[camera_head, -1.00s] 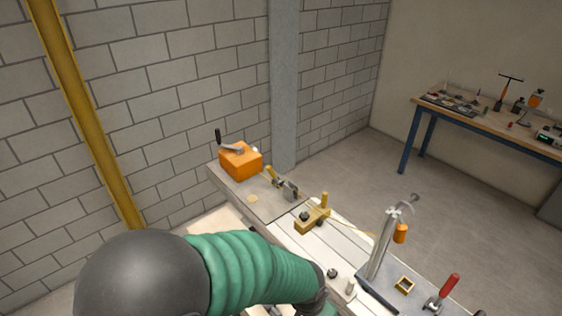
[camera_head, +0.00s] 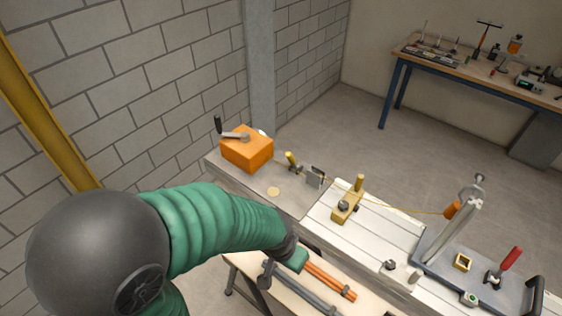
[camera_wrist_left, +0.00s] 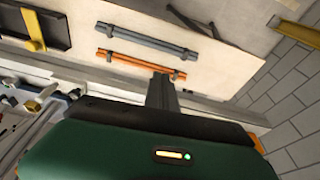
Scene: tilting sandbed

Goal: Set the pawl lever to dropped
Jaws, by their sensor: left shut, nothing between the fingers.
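A short yellow-handled lever (camera_head: 291,159), which looks like the pawl lever, leans up and left beside a grey upright plate (camera_head: 316,177) on the bed's far left end, just right of the orange crank box (camera_head: 247,148). It is too small to tell how its pawl sits. My left gripper (camera_head: 301,262) is in front of the bed, nearer me and well below the lever, apart from it. In the left wrist view its fingers (camera_wrist_left: 161,92) are shut and empty, pointing over a pale bench. My right gripper is not in view.
A low bench (camera_head: 240,262) in front of the bed carries an orange bar (camera_head: 331,281) and a grey bar (camera_head: 300,290). A yellow block with a peg (camera_head: 347,203), a cord and a tilted grey post (camera_head: 455,232) stand on the bed farther right. A brick wall rises behind.

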